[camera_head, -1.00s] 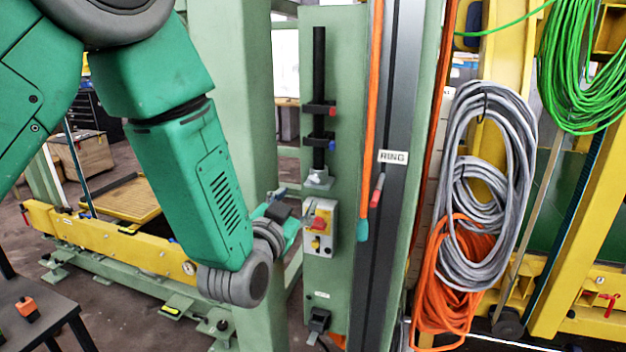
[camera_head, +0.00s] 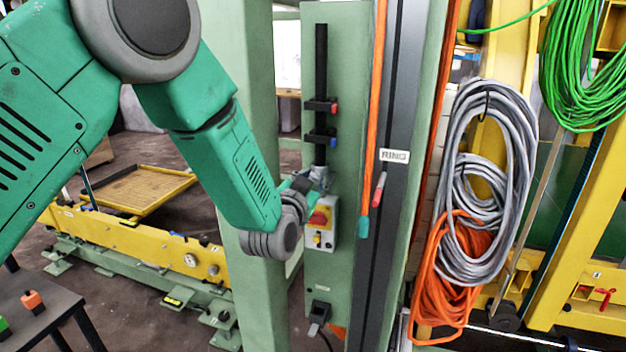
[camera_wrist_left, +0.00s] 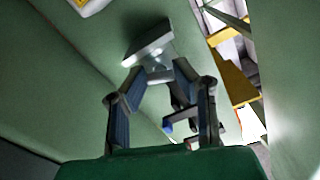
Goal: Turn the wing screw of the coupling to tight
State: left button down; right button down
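A silver metal piece with a flat plate, which looks like the coupling (camera_wrist_left: 148,48), sits against the green panel. It lies at the fingertips in the left wrist view. In the head view it is at the foot of a black rod (camera_head: 320,60) and mostly hidden behind my left gripper (camera_head: 312,182). In the left wrist view my left gripper (camera_wrist_left: 158,72) has its two fingers apart, one on each side of the narrow part of the piece. Contact cannot be made out. I cannot make out the wing screw clearly. My right gripper is not in view.
A switch box (camera_head: 320,222) with a red and yellow knob is just below the gripper. Two dark clamps with red and blue ends (camera_head: 320,106) sit above on the rod. A green post (camera_head: 262,90) stands close left; an orange tube (camera_head: 377,110) hangs right.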

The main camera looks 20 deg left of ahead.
pick_arm(q)
jog(key=shift+f+n+b, duration=0.1)
jog(key=shift+n+b, duration=0.6)
jog(key=shift+n, duration=0.3)
jog(key=shift+n+b, duration=0.3)
jog(key=shift+n, duration=0.7)
jog(key=c, duration=1.3)
grip_release()
